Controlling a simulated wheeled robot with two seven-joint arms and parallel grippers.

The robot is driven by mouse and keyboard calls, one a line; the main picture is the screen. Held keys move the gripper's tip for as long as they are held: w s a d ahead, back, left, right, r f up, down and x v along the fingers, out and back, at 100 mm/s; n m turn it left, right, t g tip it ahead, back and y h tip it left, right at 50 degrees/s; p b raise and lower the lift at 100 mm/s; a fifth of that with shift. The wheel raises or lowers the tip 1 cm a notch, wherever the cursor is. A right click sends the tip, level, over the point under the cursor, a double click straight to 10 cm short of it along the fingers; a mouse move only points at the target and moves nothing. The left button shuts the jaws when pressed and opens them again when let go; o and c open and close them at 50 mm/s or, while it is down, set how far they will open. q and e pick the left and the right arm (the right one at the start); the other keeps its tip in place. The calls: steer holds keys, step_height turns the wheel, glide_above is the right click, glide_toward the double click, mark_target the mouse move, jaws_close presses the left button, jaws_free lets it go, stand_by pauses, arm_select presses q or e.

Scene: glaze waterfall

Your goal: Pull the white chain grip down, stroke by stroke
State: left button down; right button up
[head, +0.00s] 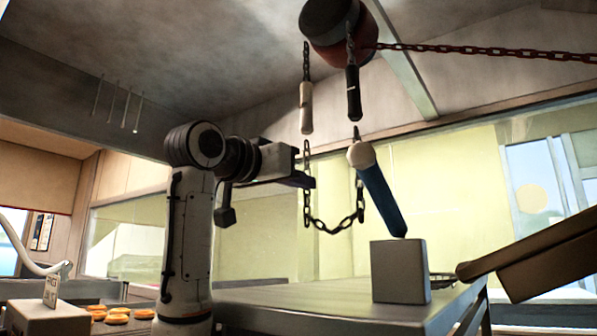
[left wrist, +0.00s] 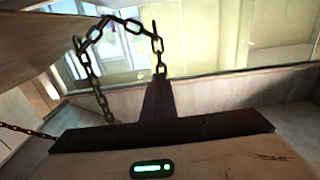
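The white chain grip (head: 306,108) hangs upright from a dark chain below the round hoist wheel (head: 338,28). A black grip (head: 353,93) hangs on the strand to its right. Below the grips the chain sags in a slack loop (head: 335,228), which also shows in the left wrist view (left wrist: 92,70). My left gripper (head: 306,181) is below the white grip, at the left strand. In the left wrist view its dark fingers (left wrist: 158,100) look close together and overlap the chain's end. Whether they hold the chain is hidden. My right gripper is out of view.
A blue rod with a pale round head (head: 380,190) leans above a grey block (head: 400,271) on the table (head: 330,306). A brown beam-like piece (head: 535,258) juts in from the right. A red chain (head: 480,50) runs right from the wheel.

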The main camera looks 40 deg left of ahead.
arm_select(q)
step_height(320, 180, down, 7)
steer(key=w+b, duration=0.1)
steer(key=b, duration=0.2)
steer(key=shift+w+a+b, duration=0.15)
steer(key=shift+w+b, duration=0.15)
steer(key=shift+b, duration=0.05)
steer(key=shift+r, duration=0.1)
steer(key=c, duration=1.4)
jaws_free()
steer(key=shift+o, duration=0.2)
